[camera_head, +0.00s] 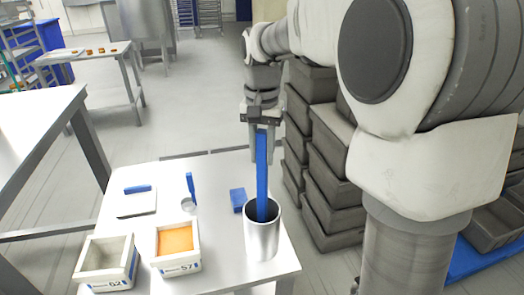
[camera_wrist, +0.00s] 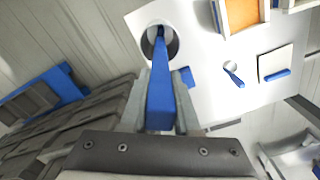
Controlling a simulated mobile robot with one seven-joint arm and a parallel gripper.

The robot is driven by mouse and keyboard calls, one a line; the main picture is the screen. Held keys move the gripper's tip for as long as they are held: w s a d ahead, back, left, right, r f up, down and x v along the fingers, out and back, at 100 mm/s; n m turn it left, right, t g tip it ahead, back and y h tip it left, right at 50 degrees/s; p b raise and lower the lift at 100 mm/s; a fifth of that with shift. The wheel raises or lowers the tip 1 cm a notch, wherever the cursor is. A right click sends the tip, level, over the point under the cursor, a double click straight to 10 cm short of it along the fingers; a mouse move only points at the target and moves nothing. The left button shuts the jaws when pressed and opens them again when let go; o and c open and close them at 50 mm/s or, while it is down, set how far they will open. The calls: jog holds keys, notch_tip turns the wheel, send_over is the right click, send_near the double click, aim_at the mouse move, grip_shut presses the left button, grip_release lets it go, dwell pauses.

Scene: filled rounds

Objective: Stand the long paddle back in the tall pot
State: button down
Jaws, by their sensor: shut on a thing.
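The long blue paddle (camera_head: 262,172) is upright, with its lower end inside the mouth of the tall metal pot (camera_head: 262,240). My gripper (camera_head: 262,130) is shut on the paddle's upper end, above the pot. In the wrist view the paddle (camera_wrist: 160,95) runs from between my fingers (camera_wrist: 160,115) to the pot (camera_wrist: 148,41), and its far end is within the round opening. The pot stands at the right front of the white table (camera_head: 215,235). The paddle's lower tip is hidden inside the pot, so I cannot tell whether it touches the bottom.
A blue block (camera_head: 238,200) lies beside the pot. A blue-handled scoop (camera_head: 189,190), a scraper (camera_head: 137,200), an empty box (camera_head: 105,262) and a box with orange filling (camera_head: 175,241) are to the left. Stacked grey crates (camera_head: 330,170) stand behind at right.

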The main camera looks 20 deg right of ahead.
jog(key=c, duration=0.6)
grip_release()
jog(key=shift+o, duration=0.2)
notch_tip(320, 180, up, 17)
jog(key=p, duration=0.3)
jog(key=shift+r, duration=0.2)
jog(key=shift+s, duration=0.15)
jog(key=s+f+n+t, duration=0.2)
jog(key=s+f, duration=0.4)
jog(key=s, duration=0.4)
jog(key=s+f+n+t, duration=0.3)
jog(key=s+f, duration=0.4)
jog(key=s, duration=0.3)
jog(key=shift+n+t, duration=0.3)
jog(key=shift+n, duration=0.1)
